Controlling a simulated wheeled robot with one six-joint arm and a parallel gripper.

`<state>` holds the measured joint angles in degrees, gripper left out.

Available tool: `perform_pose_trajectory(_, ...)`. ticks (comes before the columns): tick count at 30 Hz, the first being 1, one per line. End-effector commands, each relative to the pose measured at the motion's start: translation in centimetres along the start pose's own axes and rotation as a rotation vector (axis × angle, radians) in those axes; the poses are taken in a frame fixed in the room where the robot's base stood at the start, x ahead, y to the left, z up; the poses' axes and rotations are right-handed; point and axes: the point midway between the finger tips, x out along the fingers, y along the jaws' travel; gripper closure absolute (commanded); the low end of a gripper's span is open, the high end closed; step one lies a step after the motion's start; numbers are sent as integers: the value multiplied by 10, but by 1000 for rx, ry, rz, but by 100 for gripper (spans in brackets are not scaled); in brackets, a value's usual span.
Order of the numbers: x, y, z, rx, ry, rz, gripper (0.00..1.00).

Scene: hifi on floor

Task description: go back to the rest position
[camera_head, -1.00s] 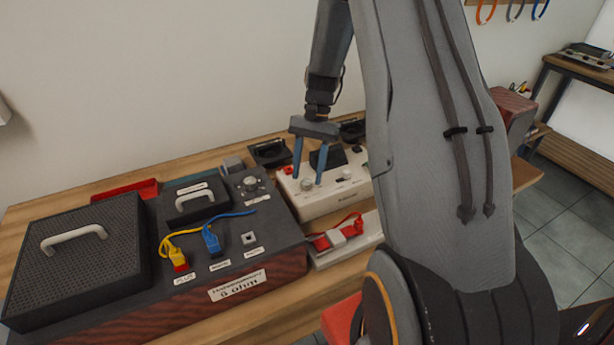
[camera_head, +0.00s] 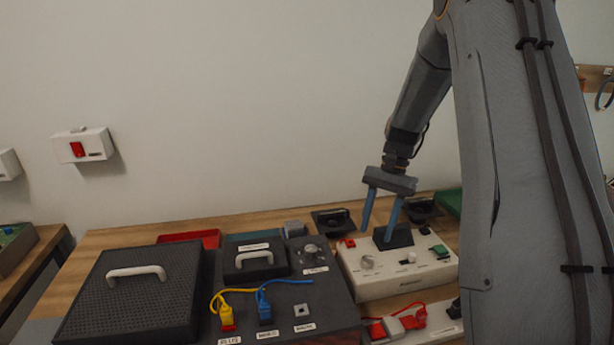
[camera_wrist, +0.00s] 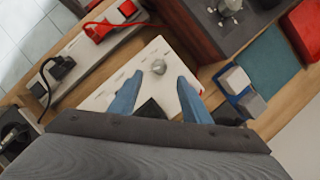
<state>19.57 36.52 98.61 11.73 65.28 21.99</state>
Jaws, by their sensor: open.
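My gripper (camera_head: 381,221) is open, its two blue fingers pointing down above the white box (camera_head: 378,284) with a knob and buttons. Nothing is held between the fingers. A dark block (camera_head: 393,237) on the white box stands just behind or beside the fingers. In the wrist view the gripper (camera_wrist: 156,90) has its fingers spread over the white box (camera_wrist: 100,97), with the round knob (camera_wrist: 158,67) seen between and beyond the tips. I cannot tell whether the fingers touch anything.
Left of the white box is a dark resistor unit (camera_head: 335,318) with yellow and blue plugs, then a black perforated box (camera_head: 130,310). A power strip (camera_head: 435,325) with red plugs lies in front. A red tray (camera_head: 190,237) sits behind. A wall box (camera_head: 83,146) hangs left.

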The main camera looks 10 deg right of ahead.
Motion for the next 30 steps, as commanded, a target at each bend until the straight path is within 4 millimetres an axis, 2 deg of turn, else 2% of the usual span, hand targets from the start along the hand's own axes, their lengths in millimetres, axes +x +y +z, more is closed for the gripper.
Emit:
perform_pose_trajectory(2,0,-1,5,-15,10,3,57)
perform_pose_trajectory(5,3,-2,24,-77,50,16,57)
perform_pose_trajectory(10,15,0,80,-282,173,52,57)
perform_pose_trajectory(15,33,13,138,-522,306,87,57)
perform_pose_trajectory(18,44,23,167,-650,370,103,57)
perform_pose_trajectory(21,54,33,188,-750,419,114,57)
perform_pose_trajectory(25,62,41,203,-825,455,121,57)
perform_pose_trajectory(30,65,43,207,-851,465,124,57)
